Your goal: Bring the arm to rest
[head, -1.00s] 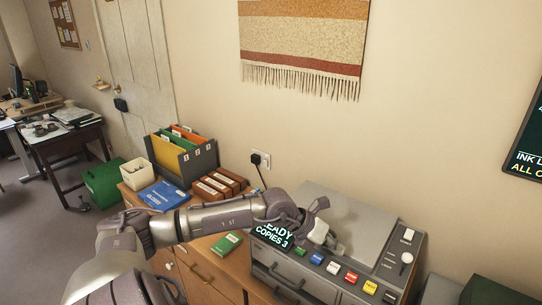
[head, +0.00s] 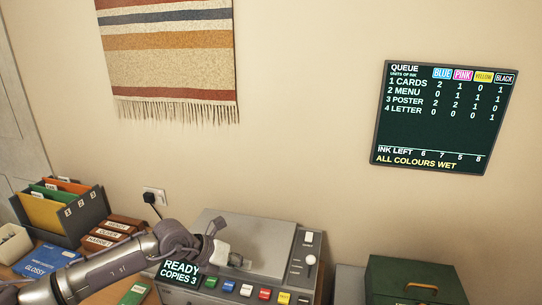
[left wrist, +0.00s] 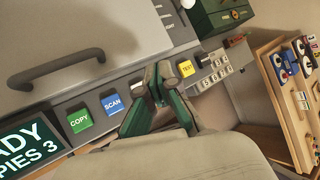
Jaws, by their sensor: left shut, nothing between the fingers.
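My left arm reaches in from the lower left in the head view. The copier's display (head: 180,272) reads READY, COPIES 3. In the left wrist view the dark green fingers (left wrist: 160,75) are together over the button panel. They lie between the blue SCAN button (left wrist: 111,103) and the yellow TEST button (left wrist: 186,68), and hide buttons between these. I cannot tell whether they touch the panel. My right gripper is not in view.
A file holder (head: 85,215), brown boxes (head: 118,228) and a blue GLOSSY pack (head: 45,260) stand left of the copier. A dark green box (head: 415,280) is at its right. A queue board (head: 440,125) hangs on the wall, reading ALL COLOURS WET.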

